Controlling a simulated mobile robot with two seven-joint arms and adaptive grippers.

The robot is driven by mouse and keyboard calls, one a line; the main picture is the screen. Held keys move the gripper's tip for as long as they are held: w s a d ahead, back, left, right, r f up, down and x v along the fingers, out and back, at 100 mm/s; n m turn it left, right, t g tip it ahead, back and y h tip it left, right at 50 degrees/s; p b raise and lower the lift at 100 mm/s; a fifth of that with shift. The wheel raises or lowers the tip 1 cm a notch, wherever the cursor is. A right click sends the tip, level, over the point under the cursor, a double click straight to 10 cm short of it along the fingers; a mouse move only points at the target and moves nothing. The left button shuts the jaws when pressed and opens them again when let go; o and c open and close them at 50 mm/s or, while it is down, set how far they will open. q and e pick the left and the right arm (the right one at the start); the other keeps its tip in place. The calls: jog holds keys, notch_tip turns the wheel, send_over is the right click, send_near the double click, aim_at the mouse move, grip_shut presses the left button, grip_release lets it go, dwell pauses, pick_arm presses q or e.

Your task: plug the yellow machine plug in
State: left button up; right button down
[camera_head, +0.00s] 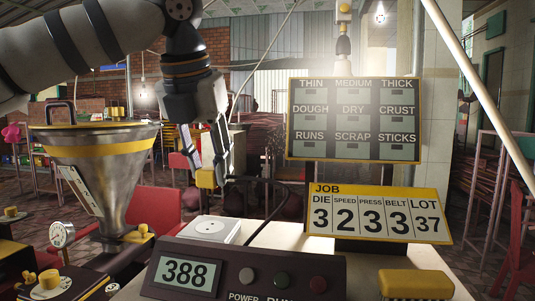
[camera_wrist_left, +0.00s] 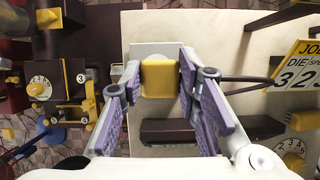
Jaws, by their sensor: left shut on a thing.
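The yellow plug (camera_head: 206,178) is held in the air above the white socket block (camera_head: 210,229) on the machine top. My left gripper (camera_head: 208,160) comes down from above and is shut on the plug. In the left wrist view the yellow plug (camera_wrist_left: 160,76) sits between the purple finger pads of my left gripper (camera_wrist_left: 160,90). There the pale socket block (camera_wrist_left: 150,108) shows behind and below it. A dark cable (camera_wrist_left: 250,80) runs from the plug's side to the right. The plug's underside and pins are hidden. My right gripper is not in view.
A dark control panel (camera_head: 245,275) reading 388 stands in front of the socket block. A steel hopper (camera_head: 105,175) stands to the left. The job board (camera_head: 378,213) and the larger sign board (camera_head: 353,120) stand to the right. A yellow block (camera_head: 416,284) lies at the front right.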

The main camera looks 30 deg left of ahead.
aim_at(205, 187)
pick_arm(q)
jog(key=shift+w+a+f, duration=0.15)
jog(key=shift+a, duration=0.25)
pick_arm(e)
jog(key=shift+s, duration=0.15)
pick_arm(q)
jog(key=shift+d, duration=0.15)
